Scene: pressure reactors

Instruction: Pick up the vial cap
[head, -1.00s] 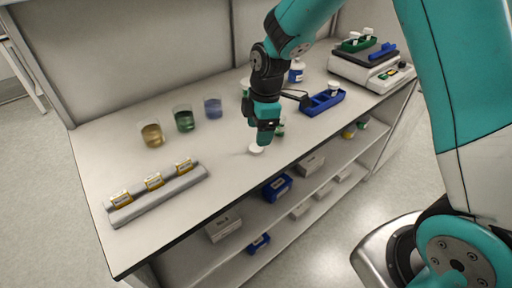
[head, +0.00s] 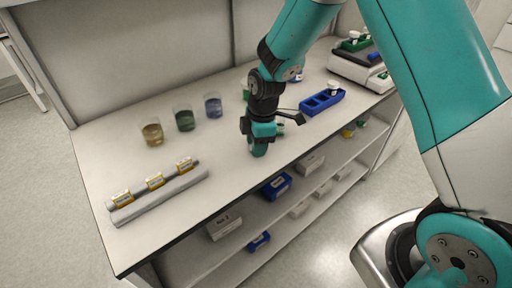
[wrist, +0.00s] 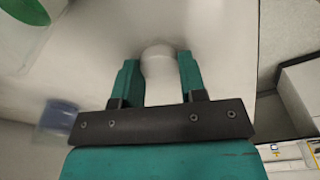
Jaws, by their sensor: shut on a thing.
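The white vial cap (wrist: 158,60) shows between the two teal fingers in the wrist view, close to the fingertips. My gripper (wrist: 160,72) is shut on it. In the head view my gripper (head: 259,150) points down at the tabletop near the front edge of the bench. The cap is hidden behind the fingers there. I cannot tell whether the cap touches the table.
Beakers with yellow (head: 152,134), green (head: 185,120) and blue (head: 213,106) liquid stand to the left. A grey rack (head: 158,193) with labelled pieces lies at the front left. A blue rack (head: 322,101) and a white device (head: 362,68) stand to the right. A green-capped vial is partly hidden by my gripper.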

